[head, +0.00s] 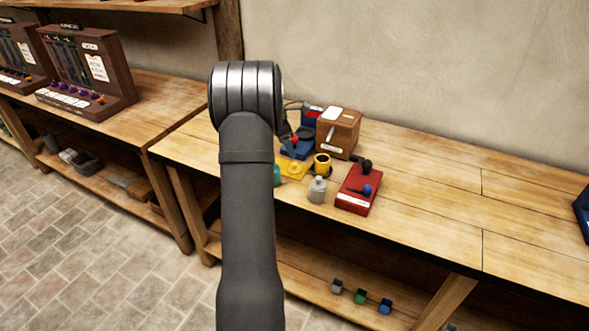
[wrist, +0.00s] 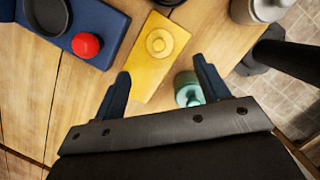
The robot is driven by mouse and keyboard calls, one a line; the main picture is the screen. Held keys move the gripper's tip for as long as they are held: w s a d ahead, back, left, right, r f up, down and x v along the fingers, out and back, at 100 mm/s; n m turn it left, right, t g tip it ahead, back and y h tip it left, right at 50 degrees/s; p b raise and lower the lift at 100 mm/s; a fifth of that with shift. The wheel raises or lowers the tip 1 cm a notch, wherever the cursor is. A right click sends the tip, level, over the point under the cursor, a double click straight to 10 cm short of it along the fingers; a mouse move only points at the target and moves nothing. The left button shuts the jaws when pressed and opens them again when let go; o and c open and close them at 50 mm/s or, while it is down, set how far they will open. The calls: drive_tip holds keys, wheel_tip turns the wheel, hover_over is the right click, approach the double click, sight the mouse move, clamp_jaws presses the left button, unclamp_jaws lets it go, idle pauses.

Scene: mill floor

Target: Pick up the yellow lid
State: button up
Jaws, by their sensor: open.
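The yellow lid (wrist: 159,42) is a small round disc with a raised centre. It lies on a flat yellow rectangular plate (wrist: 148,78) in the wrist view. In the head view the plate (head: 293,171) shows just right of my arm, and the lid is too small there to make out clearly. My arm partly hides this area in the head view.
A teal jar (wrist: 188,88) stands close by my right finger. A blue device with a red knob (wrist: 86,45) lies left of the plate. A grey jar (head: 318,190), yellow cup (head: 322,160), red box (head: 358,190) and brown box (head: 338,133) stand nearby.

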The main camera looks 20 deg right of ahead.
sight(293, 164)
drive_tip(key=x, duration=0.9)
drive_tip(key=shift+w+a, duration=0.1)
drive_tip(key=shift+a, duration=0.1)
drive_tip(key=c, duration=1.1)
